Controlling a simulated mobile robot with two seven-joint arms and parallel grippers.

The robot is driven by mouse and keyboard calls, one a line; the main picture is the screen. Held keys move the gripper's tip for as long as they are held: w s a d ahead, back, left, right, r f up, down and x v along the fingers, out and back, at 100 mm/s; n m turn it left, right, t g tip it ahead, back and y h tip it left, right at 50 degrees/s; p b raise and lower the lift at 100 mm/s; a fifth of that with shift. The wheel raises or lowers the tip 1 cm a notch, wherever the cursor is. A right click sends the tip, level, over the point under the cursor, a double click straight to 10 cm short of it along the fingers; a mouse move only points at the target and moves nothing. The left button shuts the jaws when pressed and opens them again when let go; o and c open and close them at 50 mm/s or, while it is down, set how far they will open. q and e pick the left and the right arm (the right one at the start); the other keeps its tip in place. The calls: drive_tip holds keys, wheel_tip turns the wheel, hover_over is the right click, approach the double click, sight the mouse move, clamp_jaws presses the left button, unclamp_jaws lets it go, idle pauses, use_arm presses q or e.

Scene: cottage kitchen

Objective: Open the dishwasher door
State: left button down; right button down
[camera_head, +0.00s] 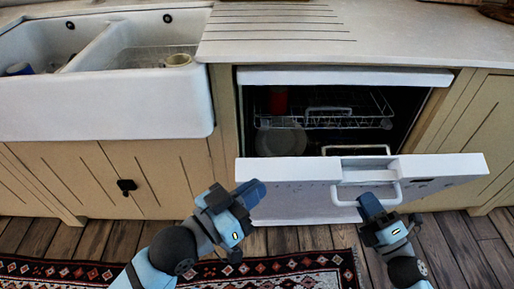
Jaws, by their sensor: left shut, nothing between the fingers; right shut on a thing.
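The dishwasher door (300,199) is white and tilted partly open, its top edge leaning out toward me. A white bar handle (350,200) sits at its middle. My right gripper (370,206) is shut on the right part of the handle. My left gripper (250,192) is shut and empty in front of the door's left end; I cannot tell whether it touches the door. The dishwasher's inside (350,107) is dark and shows wire racks, a red cup (278,99) and plates (281,140).
The pale counter (410,35) runs above the dishwasher. A patterned red rug (290,268) lies on the wooden floor below the door. Wooden cabinets flank the dishwasher.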

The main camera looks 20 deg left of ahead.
use_arm(q)
drive_tip(key=w+d+r+m+g+h, duration=0.55)
drive_tip(key=w+r+m, duration=0.25)
drive_tip(key=w+r, duration=0.4)
drive_tip(key=w+a+f+m+g+y, duration=0.2)
drive_tip(key=w+a+f+g+y, duration=0.1)
drive_tip(key=f+g+y, duration=0.4)
drive_tip(key=a+r+g+y, duration=0.1)
drive_tip(key=a+g+y, duration=0.35)
drive_tip(key=a, duration=0.85)
drive_tip(key=s+d+f, duration=0.1)
drive_tip(key=f, duration=0.1)
drive_tip(key=d+f+g, duration=0.1)
drive_tip(key=d+f, duration=0.1)
drive_tip(key=f, duration=0.1)
drive_tip(key=s+d+f+g+h, duration=0.1)
drive_tip(key=f, duration=0.2)
drive_tip(key=shift+s+d+f+m, duration=0.2)
drive_tip(key=shift+s+d+m, duration=0.15)
drive_tip(key=shift+m, duration=0.05)
